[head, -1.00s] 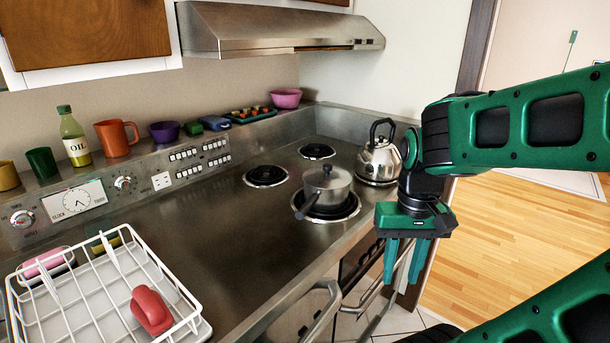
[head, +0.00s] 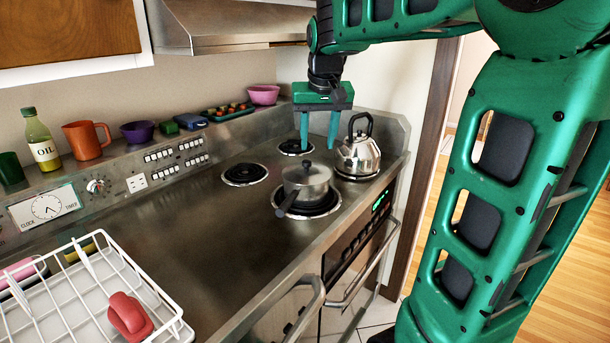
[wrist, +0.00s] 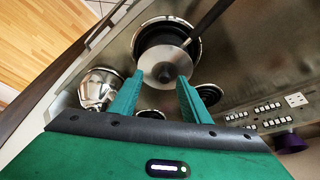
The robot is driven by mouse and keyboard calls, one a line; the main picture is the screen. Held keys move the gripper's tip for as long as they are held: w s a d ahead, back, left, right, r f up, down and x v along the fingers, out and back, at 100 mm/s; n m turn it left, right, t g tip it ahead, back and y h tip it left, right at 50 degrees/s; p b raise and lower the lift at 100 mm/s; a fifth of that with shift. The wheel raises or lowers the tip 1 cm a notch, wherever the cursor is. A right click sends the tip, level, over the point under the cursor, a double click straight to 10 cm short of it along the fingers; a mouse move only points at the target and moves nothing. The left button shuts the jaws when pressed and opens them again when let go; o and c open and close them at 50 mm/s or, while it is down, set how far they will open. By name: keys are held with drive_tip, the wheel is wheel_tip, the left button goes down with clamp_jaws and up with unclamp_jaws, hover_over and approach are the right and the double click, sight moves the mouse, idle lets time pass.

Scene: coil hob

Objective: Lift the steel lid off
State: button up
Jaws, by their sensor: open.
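The steel lid (head: 306,175) with a dark knob sits on the saucepan (head: 304,196) on the front coil burner, its handle pointing toward the lower left. In the wrist view the lid (wrist: 165,66) shows beyond my fingertips, with its knob near the middle. My gripper (head: 318,146) is open and empty, pointing down above and slightly behind the lid in the head view. In the wrist view my gripper (wrist: 162,82) has its two green fingers spread on either side of the lid's knob, apart from it.
A steel kettle (head: 357,157) stands just right of the pan; it also shows in the wrist view (wrist: 99,88). Bare coil burners (head: 244,174) lie to the left and behind. A white dish rack (head: 85,300) is at front left. The range hood (head: 240,22) hangs above.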

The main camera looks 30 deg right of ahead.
drive_tip(key=w+r, duration=0.1)
drive_tip(key=w, duration=0.2)
approach(306, 161)
wheel_tip(306, 161, down, 2)
drive_tip(key=shift+w+x, duration=0.2)
drive_tip(key=shift+x, duration=3)
drive_tip(key=shift+d+r, duration=0.1)
drive_tip(key=shift+d, duration=0.1)
clamp_jaws()
